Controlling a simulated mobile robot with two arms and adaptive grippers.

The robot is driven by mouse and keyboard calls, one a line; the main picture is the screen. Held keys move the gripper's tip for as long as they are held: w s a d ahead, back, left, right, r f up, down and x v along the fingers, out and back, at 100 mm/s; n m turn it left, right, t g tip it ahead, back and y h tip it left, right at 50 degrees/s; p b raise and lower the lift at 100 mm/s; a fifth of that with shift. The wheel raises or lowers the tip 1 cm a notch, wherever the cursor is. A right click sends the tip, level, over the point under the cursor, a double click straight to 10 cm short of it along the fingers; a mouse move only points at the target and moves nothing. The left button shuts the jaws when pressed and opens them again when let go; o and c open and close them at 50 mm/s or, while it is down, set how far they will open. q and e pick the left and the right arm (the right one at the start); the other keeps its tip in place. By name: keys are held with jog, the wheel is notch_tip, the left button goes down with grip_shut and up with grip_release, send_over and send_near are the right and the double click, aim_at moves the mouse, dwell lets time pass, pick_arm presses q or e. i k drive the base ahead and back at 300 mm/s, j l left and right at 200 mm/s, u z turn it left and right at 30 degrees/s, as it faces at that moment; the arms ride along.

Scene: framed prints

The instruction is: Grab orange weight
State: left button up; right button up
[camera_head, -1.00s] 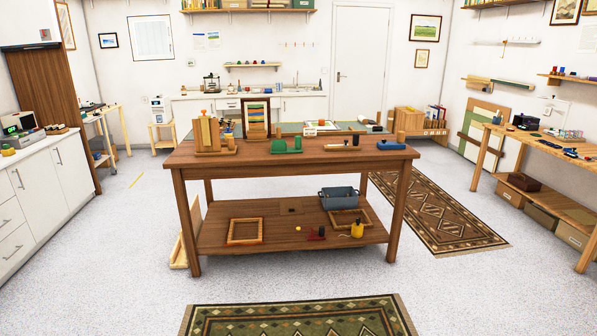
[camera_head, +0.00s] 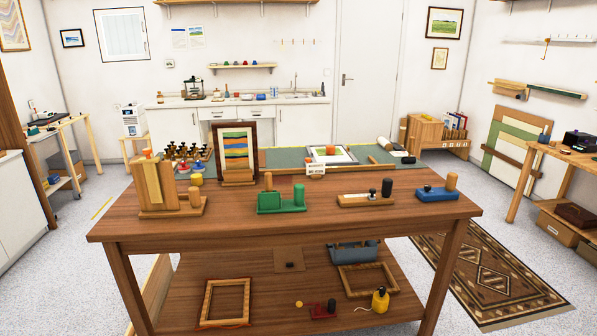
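A small orange block (camera_head: 330,150) stands on a pale framed sheet (camera_head: 320,158) near the back of the wooden table; it may be the orange weight. Another small orange piece (camera_head: 147,153) shows at the top of the upright wooden block holder (camera_head: 160,187) at the table's left. I cannot tell for certain which one is the weight. Neither of my grippers is in view.
The wooden table (camera_head: 325,215) stands ahead. A framed striped print (camera_head: 238,152), a green tool (camera_head: 281,199), a wood-and-metal tool (camera_head: 366,197) and a blue tool (camera_head: 437,193) stand on it. Frames lie on its lower shelf (camera_head: 260,305). A patterned rug (camera_head: 500,265) lies at right.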

aim_at(330, 149)
jog(key=i+z, duration=0.2)
jog(key=i, duration=0.45)
jog(key=i+j+z, duration=0.15)
jog(key=i, duration=0.55)
jog(key=i+l+z, duration=0.2)
jog(key=l+z, duration=0.2)
jog(key=i+l+z, duration=0.2)
jog(key=z, duration=0.2)
jog(key=i+l+z, duration=0.2)
jog(key=z, duration=0.2)
jog(key=i+z, duration=0.4)
jog(key=i+l+z, duration=0.25)
jog(key=i+z, duration=0.15)
jog(key=i, duration=0.25)
jog(key=i+l+z, duration=0.1)
jog(key=i+z, duration=0.3)
jog(key=i, duration=0.25)
jog(key=i+j+u, duration=0.1)
jog(key=i+u, duration=0.7)
jog(key=i+l+u, duration=0.15)
jog(key=i+u, duration=0.25)
jog(key=i+l+u, duration=0.35)
jog(key=k+j, duration=0.05)
jog(key=j, duration=0.05)
